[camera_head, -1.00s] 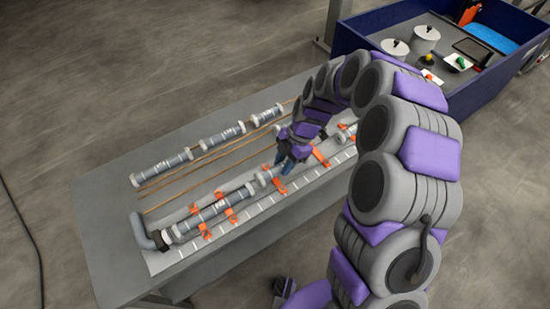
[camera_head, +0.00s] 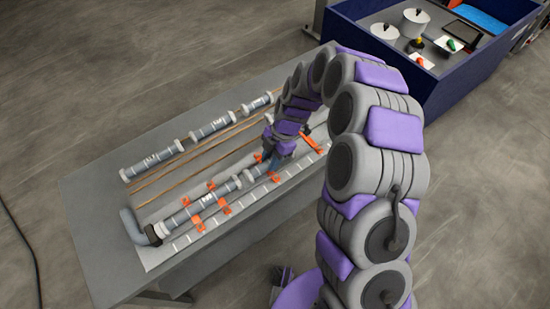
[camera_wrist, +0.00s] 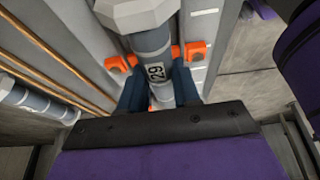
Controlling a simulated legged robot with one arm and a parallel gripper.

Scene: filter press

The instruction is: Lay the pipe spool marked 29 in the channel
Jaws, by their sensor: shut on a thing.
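The pipe spool marked 29 (camera_wrist: 153,48) is grey with a white flange. It is between the dark blue fingers of my gripper (camera_wrist: 158,92), which is shut on it. In the wrist view the spool lies lengthwise between two orange clips (camera_wrist: 197,50), over the channel; I cannot tell whether it rests on the bottom. In the head view my gripper (camera_head: 280,150) is over the channel row, with part of the held spool (camera_head: 254,174) showing to its left. Another spool (camera_head: 188,213) lies in the channel at the left, beside a grey elbow (camera_head: 139,227). My arm hides the far right end.
Several spools (camera_head: 152,160) lie in a row along the back of the grey table (camera_head: 95,205), with thin copper-coloured rods (camera_head: 180,165) in front of them. A white-marked strip (camera_head: 225,224) runs along the front. A blue bin (camera_head: 460,93) with assorted items stands at the upper right.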

